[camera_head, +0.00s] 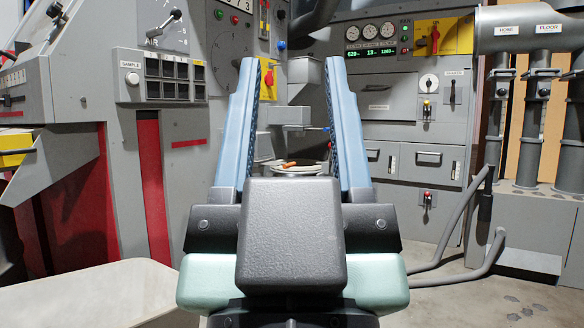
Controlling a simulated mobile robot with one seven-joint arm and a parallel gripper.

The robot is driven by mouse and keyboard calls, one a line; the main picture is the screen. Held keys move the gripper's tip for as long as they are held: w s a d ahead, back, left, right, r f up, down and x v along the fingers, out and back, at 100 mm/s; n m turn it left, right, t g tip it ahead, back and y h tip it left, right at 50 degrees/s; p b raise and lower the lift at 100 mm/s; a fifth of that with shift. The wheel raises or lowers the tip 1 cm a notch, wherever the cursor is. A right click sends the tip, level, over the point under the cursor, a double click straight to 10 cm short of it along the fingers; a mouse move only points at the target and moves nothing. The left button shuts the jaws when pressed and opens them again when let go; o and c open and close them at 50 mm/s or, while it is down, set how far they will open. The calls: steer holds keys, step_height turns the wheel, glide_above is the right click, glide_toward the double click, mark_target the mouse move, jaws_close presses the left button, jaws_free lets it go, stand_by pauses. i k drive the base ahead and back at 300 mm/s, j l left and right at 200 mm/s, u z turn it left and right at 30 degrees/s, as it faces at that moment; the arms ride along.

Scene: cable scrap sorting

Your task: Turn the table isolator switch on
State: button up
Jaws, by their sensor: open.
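My gripper (292,62) fills the centre of the view. Its two light blue fingers stand wide apart with nothing held between them. A red switch handle on a yellow plate (455,36) is on the grey cabinet at the upper right, beyond and to the right of my gripper. A second yellow plate with a red part (268,80) shows between the fingers, partly hidden by the left finger. No label legible here tells which of these is the table isolator. My gripper touches neither.
A panel of dark square windows labelled SAMPLE (132,65) is at the left. Gauges and a green display (371,51) are right of my gripper. A round tray with orange-brown pieces (300,168) lies beyond the fingers. Bent grey pipes (465,268) stand at the lower right; a pale surface (90,292) is lower left.

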mark_target(269, 78)
steer(key=i+j, duration=0.15)
steer(key=i, duration=0.25)
steer(key=i+j, duration=0.15)
steer(key=i, duration=0.3)
steer(key=i+j, duration=0.15)
steer(key=i, duration=0.25)
